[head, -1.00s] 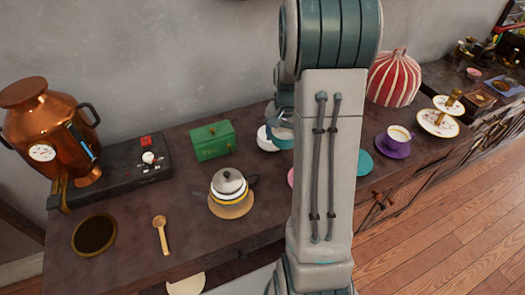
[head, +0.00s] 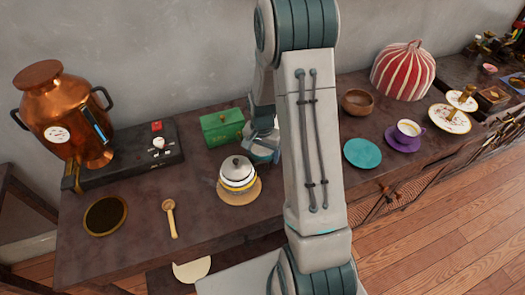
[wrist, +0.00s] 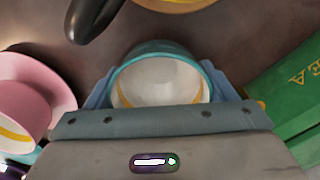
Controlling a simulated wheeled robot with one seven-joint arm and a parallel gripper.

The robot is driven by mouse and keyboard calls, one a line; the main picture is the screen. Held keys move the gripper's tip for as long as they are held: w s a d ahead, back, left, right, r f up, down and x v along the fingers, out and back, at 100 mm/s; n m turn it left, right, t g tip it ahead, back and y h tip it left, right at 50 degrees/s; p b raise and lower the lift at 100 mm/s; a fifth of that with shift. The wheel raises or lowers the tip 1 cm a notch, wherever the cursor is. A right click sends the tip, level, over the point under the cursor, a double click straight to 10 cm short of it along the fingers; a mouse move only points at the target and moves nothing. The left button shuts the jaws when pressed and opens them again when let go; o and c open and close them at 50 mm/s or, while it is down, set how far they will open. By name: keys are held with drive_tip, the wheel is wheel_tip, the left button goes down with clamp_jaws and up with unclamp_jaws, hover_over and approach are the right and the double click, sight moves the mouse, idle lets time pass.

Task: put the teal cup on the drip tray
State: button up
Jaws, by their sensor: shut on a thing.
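The teal cup (wrist: 160,85) shows in the wrist view, teal outside with a white inside and a yellow band. My gripper (wrist: 160,98) is shut on it, with a finger on each side. The drip tray (head: 105,216), a round dark disc with a brass rim, lies at the left front of the counter. My gripper is well to its right.
A teapot on a round mat (head: 255,193) stands close to my gripper. A green box (head: 222,127) is just behind. A wooden spoon (head: 170,217) lies right of the drip tray. A copper urn (head: 62,115) stands behind it. A pink saucer (wrist: 62,90) is left in the wrist view.

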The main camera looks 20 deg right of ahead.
drive_tip(key=shift+f, duration=0.15)
drive_tip(key=o, duration=1)
drive_tip(key=shift+o, duration=0.2)
